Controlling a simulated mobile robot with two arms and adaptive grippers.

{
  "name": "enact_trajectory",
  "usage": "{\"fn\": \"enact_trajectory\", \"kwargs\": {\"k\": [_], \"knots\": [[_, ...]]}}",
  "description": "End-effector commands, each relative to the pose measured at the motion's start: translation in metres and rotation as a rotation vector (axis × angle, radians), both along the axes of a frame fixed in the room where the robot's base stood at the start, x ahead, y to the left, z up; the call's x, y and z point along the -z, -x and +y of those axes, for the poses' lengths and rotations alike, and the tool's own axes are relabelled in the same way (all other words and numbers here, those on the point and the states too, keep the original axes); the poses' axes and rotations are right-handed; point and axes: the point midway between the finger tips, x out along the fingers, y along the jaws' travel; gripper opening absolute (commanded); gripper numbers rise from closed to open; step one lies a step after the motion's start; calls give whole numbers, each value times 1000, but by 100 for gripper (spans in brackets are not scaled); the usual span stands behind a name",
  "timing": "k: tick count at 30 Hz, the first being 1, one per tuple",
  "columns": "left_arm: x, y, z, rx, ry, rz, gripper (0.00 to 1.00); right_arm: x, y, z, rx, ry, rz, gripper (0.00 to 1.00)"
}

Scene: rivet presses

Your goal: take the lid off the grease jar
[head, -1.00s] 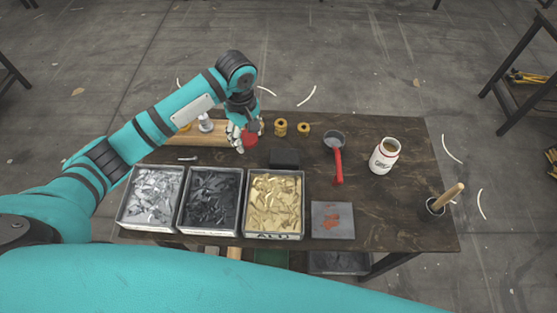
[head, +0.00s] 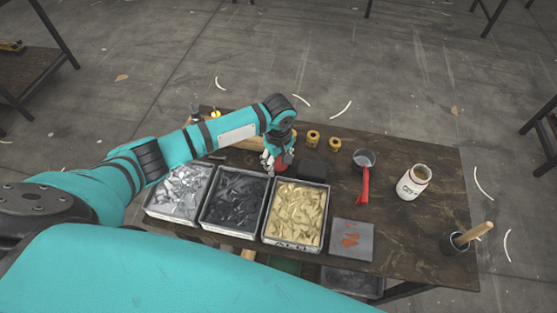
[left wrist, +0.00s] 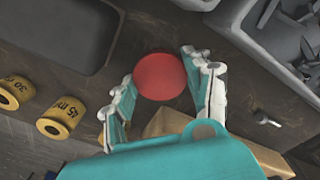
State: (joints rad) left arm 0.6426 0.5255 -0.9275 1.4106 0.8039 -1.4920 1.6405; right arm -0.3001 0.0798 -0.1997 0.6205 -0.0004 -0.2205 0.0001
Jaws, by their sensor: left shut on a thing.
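A round red lid (head: 285,169) is in my left gripper (head: 278,162), over the table's back left-middle part. In the left wrist view the red lid (left wrist: 161,76) lies flat between the two fingers of my left gripper (left wrist: 160,88), which are shut on its sides. I cannot tell whether the lid touches the table. My right gripper is not in view.
Three metal trays of scrap, one with a gold-coloured load (head: 296,251), line the front left. Bare wood surrounds the jar.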

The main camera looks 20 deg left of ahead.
Motion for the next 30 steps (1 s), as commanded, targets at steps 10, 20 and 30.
{"fn": "enact_trajectory", "kwargs": {"k": [10,20,30], "knots": [[1,0,0,0,-1,1,75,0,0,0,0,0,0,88],[-17,-1,0,0,1,-2,75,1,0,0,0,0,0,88],[-88,0,0,1,1,-3,75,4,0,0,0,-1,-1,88]]}}
